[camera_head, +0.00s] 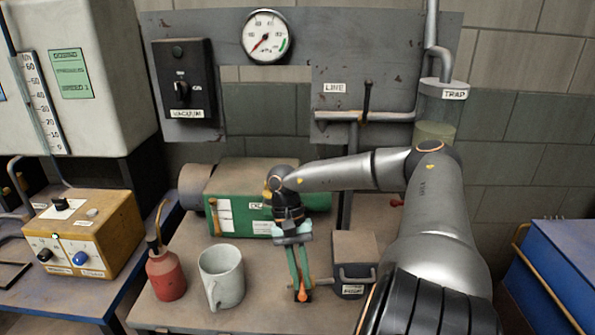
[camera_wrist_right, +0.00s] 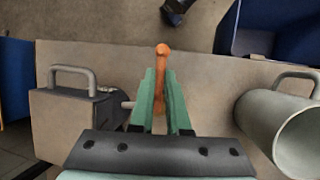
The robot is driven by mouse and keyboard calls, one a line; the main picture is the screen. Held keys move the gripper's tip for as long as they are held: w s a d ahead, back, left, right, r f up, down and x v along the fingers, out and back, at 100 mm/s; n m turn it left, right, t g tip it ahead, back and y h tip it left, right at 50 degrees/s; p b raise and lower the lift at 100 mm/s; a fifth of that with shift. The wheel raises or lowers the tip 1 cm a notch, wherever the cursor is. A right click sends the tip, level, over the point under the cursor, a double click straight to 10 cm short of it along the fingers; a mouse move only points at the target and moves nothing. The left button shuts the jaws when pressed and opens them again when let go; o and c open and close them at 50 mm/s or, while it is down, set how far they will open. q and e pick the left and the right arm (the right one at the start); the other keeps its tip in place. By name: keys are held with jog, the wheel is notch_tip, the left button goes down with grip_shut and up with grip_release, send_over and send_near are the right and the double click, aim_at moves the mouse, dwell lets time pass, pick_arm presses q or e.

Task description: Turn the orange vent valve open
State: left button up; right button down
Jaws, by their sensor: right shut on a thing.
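The orange vent valve (camera_head: 302,295) is at the front of the bench, just left of a small grey box (camera_head: 353,262). My right gripper (camera_head: 299,282) reaches down to it with green fingers and is shut on it. In the right wrist view the orange handle (camera_wrist_right: 162,62) sticks out past the fingertips of the right gripper (camera_wrist_right: 162,92). A thin pipe runs from the grey box (camera_wrist_right: 68,118) towards the fingers. My left gripper is not in view.
A grey-white mug (camera_head: 222,276) and a red oil can (camera_head: 166,274) stand left of the gripper. A green pump (camera_head: 238,190) is behind. The wall panel holds a gauge (camera_head: 266,36) and a vacuum switch (camera_head: 183,80). A blue cabinet (camera_head: 560,275) is at the right.

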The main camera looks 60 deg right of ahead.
jog(key=shift+d, duration=0.1)
jog(key=c, duration=0.9)
grip_release()
jog(key=shift+r, duration=0.1)
jog(key=shift+w+d+r, duration=0.1)
jog(key=shift+w+r, duration=0.15)
jog(key=shift+r, duration=0.05)
jog(key=shift+p+v, duration=2.15)
jog(key=shift+v, duration=3.65)
